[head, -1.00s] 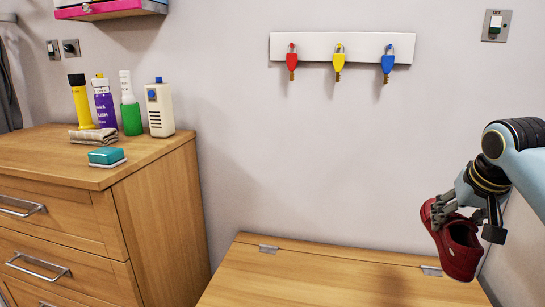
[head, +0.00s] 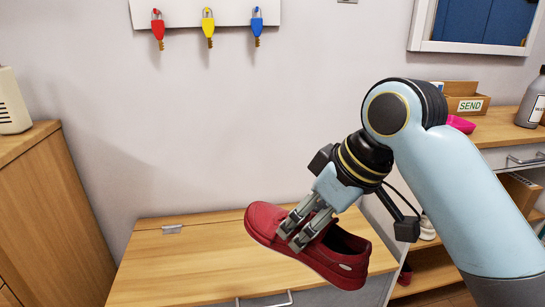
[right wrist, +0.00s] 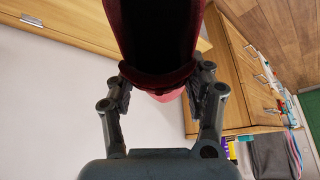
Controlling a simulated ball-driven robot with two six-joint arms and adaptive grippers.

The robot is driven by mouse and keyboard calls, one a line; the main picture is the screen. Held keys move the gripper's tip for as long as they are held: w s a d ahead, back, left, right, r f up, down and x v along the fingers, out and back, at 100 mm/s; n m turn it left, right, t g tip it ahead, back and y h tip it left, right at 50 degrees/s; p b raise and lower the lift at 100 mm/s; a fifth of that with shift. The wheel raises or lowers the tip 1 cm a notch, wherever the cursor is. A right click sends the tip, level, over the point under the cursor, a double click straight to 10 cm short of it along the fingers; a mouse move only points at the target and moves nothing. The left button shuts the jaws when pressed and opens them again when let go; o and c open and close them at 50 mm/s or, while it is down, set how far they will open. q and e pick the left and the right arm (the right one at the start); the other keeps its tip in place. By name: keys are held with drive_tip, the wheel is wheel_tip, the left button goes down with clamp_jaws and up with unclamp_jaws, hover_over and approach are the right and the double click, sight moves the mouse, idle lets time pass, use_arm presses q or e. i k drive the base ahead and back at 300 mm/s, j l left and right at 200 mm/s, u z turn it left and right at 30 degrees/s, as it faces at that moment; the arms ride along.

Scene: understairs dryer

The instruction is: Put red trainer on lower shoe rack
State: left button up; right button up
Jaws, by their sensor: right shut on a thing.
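The red trainer (head: 345,262) hangs in the air above a wooden bench top, its toe to the left. My right gripper (head: 293,238) is shut on the trainer, with its fingers over the upper near the opening. In the right wrist view the dark red trainer (right wrist: 155,50) sits between both fingers of the gripper (right wrist: 162,85). A wooden shoe rack (head: 432,262) shows in part at the lower right, behind my arm. A white shoe stands on it, and a small red item is beside the rack's left side. My left gripper is out of view.
The wooden bench (head: 160,270) below the trainer has a clear top. A counter (head: 500,130) at the right holds a SEND box (head: 467,105) and a bottle (head: 532,100). A wooden cabinet (head: 40,220) stands at the left.

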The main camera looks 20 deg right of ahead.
sight(426, 257)
drive_tip(key=u, duration=1.8)
drive_tip(key=k+l+u, duration=0.1)
drive_tip(key=u, duration=0.4)
drive_tip(key=k+u, duration=0.3)
drive_tip(key=u, duration=0.2)
drive_tip(key=k+u, duration=0.25)
drive_tip(key=u, duration=0.25)
drive_tip(key=k+j+u, duration=0.15)
drive_tip(key=u, duration=0.35)
drive_tip(key=k+j+u, duration=0.2)
drive_tip(key=u, duration=0.25)
drive_tip(key=k+j+u, duration=0.2)
drive_tip(key=j, duration=0.25)
drive_tip(key=k+j+u, duration=0.2)
drive_tip(key=j, duration=0.25)
drive_tip(key=k+j+u, duration=0.15)
drive_tip(key=j, duration=0.35)
drive_tip(key=k+j+u, duration=0.2)
drive_tip(key=j, duration=0.3)
drive_tip(key=j+u, duration=0.2)
drive_tip(key=j, duration=0.3)
drive_tip(key=k+j+u, duration=0.2)
drive_tip(key=j, duration=0.35)
drive_tip(key=i, duration=0.1)
